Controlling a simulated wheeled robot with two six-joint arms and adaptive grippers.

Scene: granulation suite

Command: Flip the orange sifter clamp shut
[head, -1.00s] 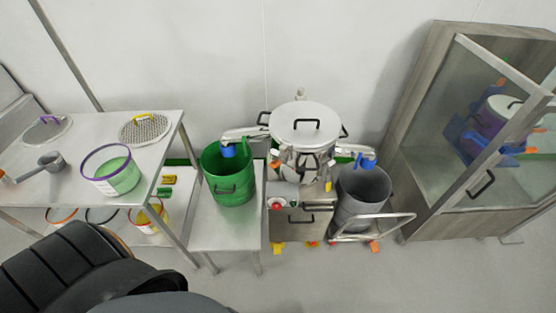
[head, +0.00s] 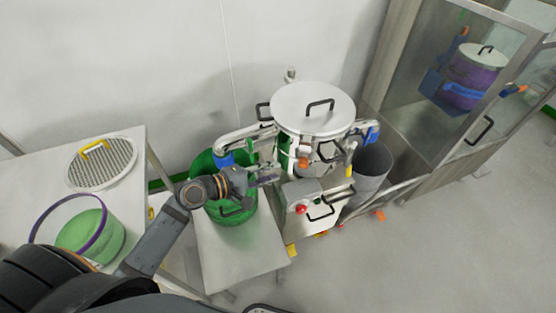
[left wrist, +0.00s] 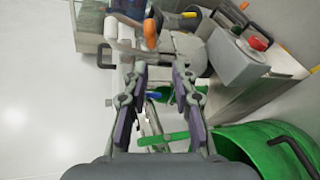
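The sifter (head: 313,112) is a steel drum with a round, black-handled lid, standing on a cabinet. The orange clamp (head: 303,161) is on its near side, below the lid. In the left wrist view the orange clamp handle (left wrist: 150,34) points out from the metal body, just beyond the fingertips. I cannot tell how far it is swung. My left gripper (head: 264,178) is to the left of the clamp, above the green bin's edge. In the left wrist view its two fingers (left wrist: 159,78) are apart, with nothing gripped between them. My right gripper is not visible.
A green bin (head: 236,207) stands left of the sifter on a low steel table (head: 234,262). A control box with a red button (head: 301,208) is close in front. A grey bin (head: 371,176) stands to the right. A glass cabinet (head: 440,125) is further right.

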